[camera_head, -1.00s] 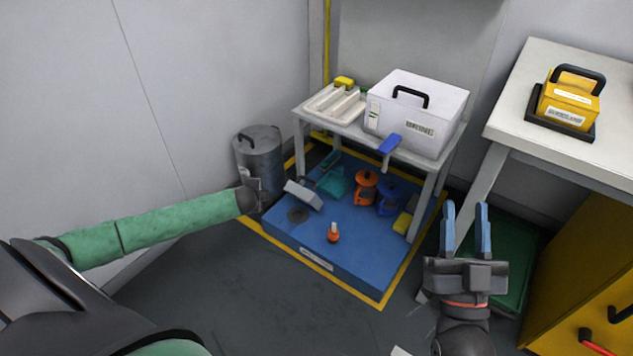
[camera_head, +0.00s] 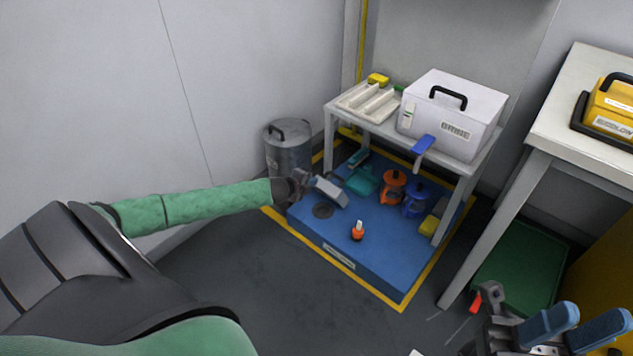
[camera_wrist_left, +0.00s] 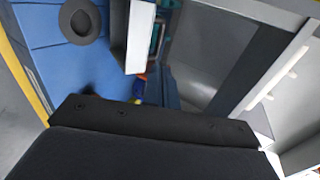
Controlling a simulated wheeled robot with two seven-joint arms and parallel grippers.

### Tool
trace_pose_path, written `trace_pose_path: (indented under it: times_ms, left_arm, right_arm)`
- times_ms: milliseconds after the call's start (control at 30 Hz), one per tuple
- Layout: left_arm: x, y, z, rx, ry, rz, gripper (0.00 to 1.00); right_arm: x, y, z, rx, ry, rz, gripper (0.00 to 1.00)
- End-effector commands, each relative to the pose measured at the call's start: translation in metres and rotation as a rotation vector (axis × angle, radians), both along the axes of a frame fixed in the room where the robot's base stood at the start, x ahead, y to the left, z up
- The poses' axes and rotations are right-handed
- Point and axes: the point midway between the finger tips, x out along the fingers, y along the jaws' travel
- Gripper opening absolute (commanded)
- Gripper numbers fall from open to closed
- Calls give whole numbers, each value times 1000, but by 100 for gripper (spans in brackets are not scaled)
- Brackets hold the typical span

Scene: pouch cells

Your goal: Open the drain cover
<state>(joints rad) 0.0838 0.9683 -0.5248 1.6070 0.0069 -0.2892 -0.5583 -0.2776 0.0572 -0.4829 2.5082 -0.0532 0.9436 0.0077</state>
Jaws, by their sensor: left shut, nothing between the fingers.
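A dark round drain piece (camera_head: 323,211) lies on the blue platform (camera_head: 368,262); it also shows as a dark ring in the left wrist view (camera_wrist_left: 80,20). A light grey plate-like piece (camera_head: 329,192) stands tilted beside it, also in the left wrist view (camera_wrist_left: 139,38). I cannot tell whether this is the cover. My left gripper (camera_head: 306,181) is shut and empty, close to the grey piece; I cannot tell if they touch. My right gripper (camera_head: 590,322), with blue fingers, is open and empty at the lower right.
A grey bin (camera_head: 288,150) stands behind my left forearm. An orange-and-white plug (camera_head: 357,232), an orange jug (camera_head: 392,186), a blue jug (camera_head: 415,201) and a teal scoop (camera_head: 362,180) are on the platform. A table (camera_head: 378,126) with a white case (camera_head: 450,110) overhangs it.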

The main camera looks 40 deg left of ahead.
Motion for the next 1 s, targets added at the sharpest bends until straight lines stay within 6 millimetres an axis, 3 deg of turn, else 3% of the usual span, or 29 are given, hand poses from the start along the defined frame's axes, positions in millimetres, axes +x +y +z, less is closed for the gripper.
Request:
trace_pose_path:
  times_ms: [1000]
  left_arm:
    - [105, -9, -57, -2, -1, 1, 0]
  right_arm:
    - [3, 11, -36, -36, 13, 17, 36]
